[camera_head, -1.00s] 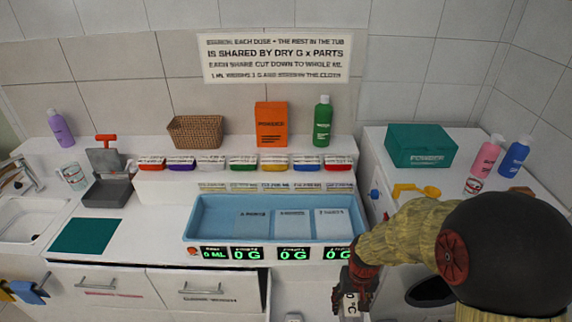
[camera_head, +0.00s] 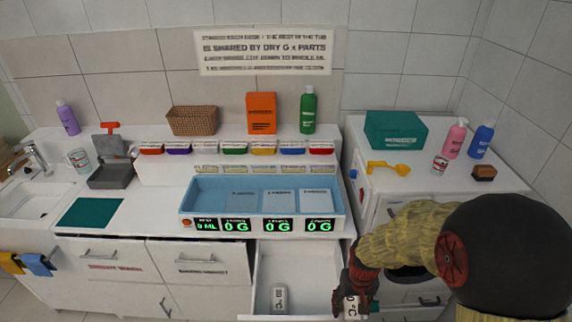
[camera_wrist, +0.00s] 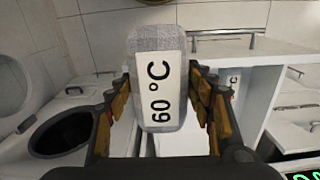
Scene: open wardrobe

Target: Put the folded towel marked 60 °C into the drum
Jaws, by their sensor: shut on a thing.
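My gripper (camera_wrist: 160,85) is shut on a grey folded towel (camera_wrist: 175,45) with a white label reading 60 °C in the wrist view. In the head view my gripper (camera_head: 352,292) holds it low at the right of an open drawer, with part of the label (camera_head: 352,306) showing. The drum (camera_wrist: 68,130) shows as a dark round opening at the left of the wrist view, apart from the towel. In the head view my arm hides most of the drum's front.
The open drawer (camera_head: 265,275) holds another labelled bundle (camera_head: 279,299). The white machine top (camera_head: 360,178) bears a teal box (camera_head: 396,130), a yellow scoop (camera_head: 388,168), a cup, bottles and a brush. A blue tray (camera_head: 188,205) stands on the counter.

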